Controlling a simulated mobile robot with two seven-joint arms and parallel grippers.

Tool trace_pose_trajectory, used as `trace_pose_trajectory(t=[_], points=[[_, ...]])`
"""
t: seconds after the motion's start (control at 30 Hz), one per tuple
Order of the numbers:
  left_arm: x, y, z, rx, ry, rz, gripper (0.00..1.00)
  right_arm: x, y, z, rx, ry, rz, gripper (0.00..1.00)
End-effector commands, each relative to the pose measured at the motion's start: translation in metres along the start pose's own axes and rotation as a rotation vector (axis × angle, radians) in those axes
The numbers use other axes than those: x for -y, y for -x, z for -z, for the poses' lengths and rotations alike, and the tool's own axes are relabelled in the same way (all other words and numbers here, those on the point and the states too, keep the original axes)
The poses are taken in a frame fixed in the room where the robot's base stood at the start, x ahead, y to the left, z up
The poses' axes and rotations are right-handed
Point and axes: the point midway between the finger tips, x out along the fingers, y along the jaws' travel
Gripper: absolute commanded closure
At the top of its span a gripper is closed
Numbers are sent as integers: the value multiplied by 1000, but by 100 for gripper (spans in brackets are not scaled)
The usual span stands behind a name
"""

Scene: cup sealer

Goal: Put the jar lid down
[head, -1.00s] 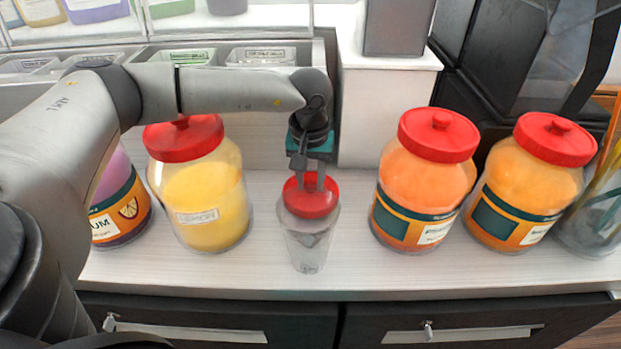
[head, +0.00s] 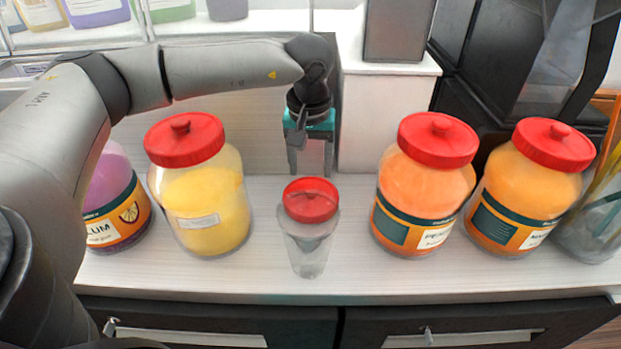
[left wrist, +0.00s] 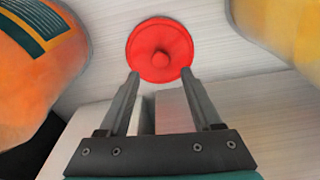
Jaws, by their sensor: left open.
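The red jar lid (head: 310,200) has a round knob and shows at the mouth of a clear tapered cup (head: 307,255) on the counter. I cannot tell whether it rests on the cup's rim or lies behind it. In the left wrist view the lid (left wrist: 160,50) is knob-up, just beyond my fingertips. My left gripper (head: 310,170) is open and empty, above and behind the lid, with its fingers clear of it. The plum jar (head: 112,205) stands at the left, its top partly hidden by my arm. My right gripper is not in view.
A lidded yellow jar (head: 208,205) stands left of the cup. Two lidded orange jars, one nearer (head: 425,185) and one farther right (head: 530,190), stand to its right. A white block (head: 385,120) is behind. The front counter strip (head: 400,280) is clear.

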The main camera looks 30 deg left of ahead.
Motion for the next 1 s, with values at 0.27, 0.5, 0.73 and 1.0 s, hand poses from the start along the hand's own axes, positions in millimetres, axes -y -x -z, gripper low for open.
trace_pose_trajectory(t=[0.27, 0.5, 0.73, 1.0], points=[[0, 50, 0, -2, 1, 0, 34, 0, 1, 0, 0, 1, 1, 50], [0, 62, 0, 0, 0, 1, 34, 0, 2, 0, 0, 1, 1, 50], [0, 62, 0, 0, 0, 1, 34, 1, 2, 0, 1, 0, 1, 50], [0, 63, 0, 0, 0, 1, 34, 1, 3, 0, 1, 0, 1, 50]])
